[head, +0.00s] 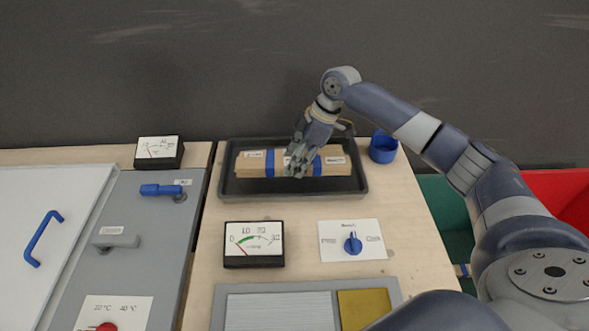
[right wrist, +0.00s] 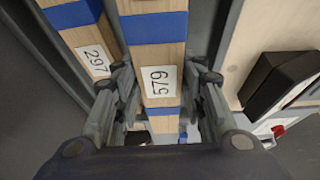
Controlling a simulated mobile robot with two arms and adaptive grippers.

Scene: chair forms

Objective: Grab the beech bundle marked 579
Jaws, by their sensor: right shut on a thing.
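The beech bundle marked 579 (right wrist: 146,55) is a pale wood bundle with blue bands and a white label. In the right wrist view it lies between the fingers of my right gripper (right wrist: 160,95), which is shut on it. A second bundle marked 297 (right wrist: 90,45) is close beside it on the left. In the head view my right gripper (head: 297,162) is over the banded wood (head: 250,167) in the black tray (head: 228,190). The labels there are too small to read, and the gripper hides part of the wood. My left gripper is not in view.
A blue cup (head: 384,150) stands right of the tray. In front are a dial meter (head: 254,246) and a card with a blue knob (head: 352,243). Another meter (head: 159,152) and a grey panel with a blue lever (head: 163,190) are at left. A dark wall stands behind.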

